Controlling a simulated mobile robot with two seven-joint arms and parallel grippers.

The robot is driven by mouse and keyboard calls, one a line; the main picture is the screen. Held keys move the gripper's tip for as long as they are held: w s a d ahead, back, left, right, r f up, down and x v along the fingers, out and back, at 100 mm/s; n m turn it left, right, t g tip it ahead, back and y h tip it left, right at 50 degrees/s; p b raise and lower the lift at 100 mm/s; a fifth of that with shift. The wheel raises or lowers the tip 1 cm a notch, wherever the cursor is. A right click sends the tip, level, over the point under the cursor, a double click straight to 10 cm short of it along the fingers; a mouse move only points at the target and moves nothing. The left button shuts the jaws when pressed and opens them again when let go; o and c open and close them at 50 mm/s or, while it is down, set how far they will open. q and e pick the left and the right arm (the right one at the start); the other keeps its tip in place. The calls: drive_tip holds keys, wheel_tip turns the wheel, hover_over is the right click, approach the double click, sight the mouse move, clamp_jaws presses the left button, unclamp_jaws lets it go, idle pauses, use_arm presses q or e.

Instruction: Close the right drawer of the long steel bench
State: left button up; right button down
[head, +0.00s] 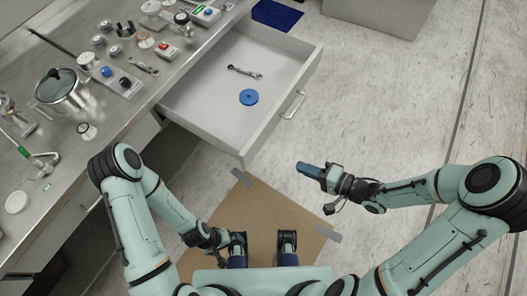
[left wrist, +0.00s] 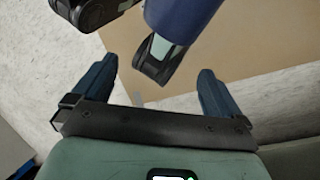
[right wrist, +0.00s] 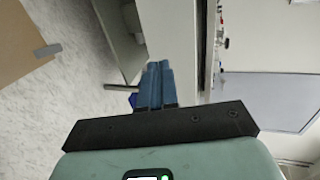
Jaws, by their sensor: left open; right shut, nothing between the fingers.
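The long steel bench (head: 150,92) runs along the left of the head view. Its right drawer (head: 262,138) is pulled well out, with a bar handle (head: 292,105) on its front panel. A wrench (head: 245,72) and a blue disc (head: 248,97) lie inside. My right gripper (head: 308,169) is shut and empty, in front of the drawer and apart from its front panel. Its closed fingers also show in the right wrist view (right wrist: 160,75). My left gripper (head: 225,240) is low, near my base; in the left wrist view (left wrist: 158,80) its fingers are spread and empty.
A pot (head: 62,92) and several small instruments stand on the benchtop. A brown floor sheet (head: 262,208) with grey tape lies beneath me. The floor right of the drawer is clear.

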sight(257, 148)
drive_tip(key=b+x, duration=0.1)
drive_tip(key=x, duration=0.3)
drive_tip(key=b+x, duration=0.1)
drive_tip(key=x, duration=0.3)
drive_tip(key=b+x, duration=0.1)
drive_tip(key=x, duration=0.4)
drive_tip(key=shift+a+r, duration=0.15)
drive_tip(key=shift+r, duration=0.25)
use_arm(q)
drive_tip(key=f, duration=0.1)
drive_tip(key=w+f, duration=0.1)
drive_tip(key=shift+a+f+t, duration=0.1)
drive_tip(key=shift+f+t, duration=0.2)
use_arm(e)
drive_tip(key=shift+w+a, duration=0.2)
drive_tip(key=shift+a, duration=0.1)
